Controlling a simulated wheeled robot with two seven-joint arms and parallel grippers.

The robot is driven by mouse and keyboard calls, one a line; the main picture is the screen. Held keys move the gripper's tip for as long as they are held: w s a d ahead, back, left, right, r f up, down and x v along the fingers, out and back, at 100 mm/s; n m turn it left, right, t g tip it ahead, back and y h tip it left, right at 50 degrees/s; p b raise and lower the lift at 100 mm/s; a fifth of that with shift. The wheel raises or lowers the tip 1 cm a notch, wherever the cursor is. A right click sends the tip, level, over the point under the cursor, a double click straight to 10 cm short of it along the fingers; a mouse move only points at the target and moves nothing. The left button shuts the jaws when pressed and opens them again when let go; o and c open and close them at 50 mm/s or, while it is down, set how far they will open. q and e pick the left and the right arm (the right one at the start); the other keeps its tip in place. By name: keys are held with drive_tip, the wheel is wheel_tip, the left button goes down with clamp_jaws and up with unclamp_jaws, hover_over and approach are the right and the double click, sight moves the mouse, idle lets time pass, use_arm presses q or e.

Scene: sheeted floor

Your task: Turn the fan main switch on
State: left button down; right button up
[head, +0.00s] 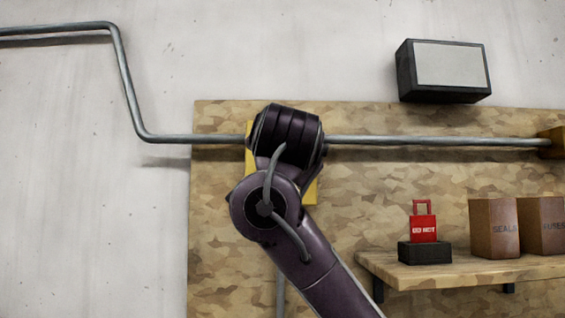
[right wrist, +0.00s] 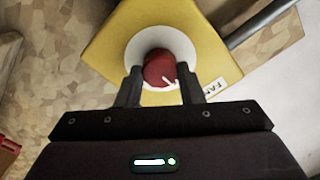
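The fan switch is a yellow box (right wrist: 112,55) with a round white plate (right wrist: 134,52) and a red knob (right wrist: 158,68) with a white mark. A partly covered label (right wrist: 214,87) beside it begins with "FA". My right gripper (right wrist: 159,70) has one finger on each side of the knob, with no clear gap between fingers and knob. In the head view my right arm hides most of the yellow box (head: 310,190), including the knob and the gripper. My left gripper is not in view.
A grey conduit (head: 430,141) runs along the board into the box. A shelf (head: 455,278) at the right holds a red lock-shaped item (head: 422,228) on a black block and brown boxes (head: 493,228). A dark panel (head: 450,64) hangs above. The left wall is clear apart from conduit.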

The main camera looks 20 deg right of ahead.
drive_tip(key=c, duration=0.4)
drive_tip(key=shift+w+f+m+b, duration=0.15)
drive_tip(key=shift+m+b, duration=1.15)
drive_tip(key=shift+m, duration=3.2)
drive_tip(key=shift+s+f+m+b, duration=0.15)
drive_tip(key=shift+m+b, duration=1.15)
drive_tip(key=shift+m, duration=3.2)
drive_tip(key=shift+c, duration=0.2)
drive_tip(key=shift+w+f, duration=0.1)
drive_tip(key=shift+w, duration=0.05)
drive_tip(key=o, duration=1)
drive_tip(key=shift+c, duration=0.2)
drive_tip(key=shift+r, duration=0.2)
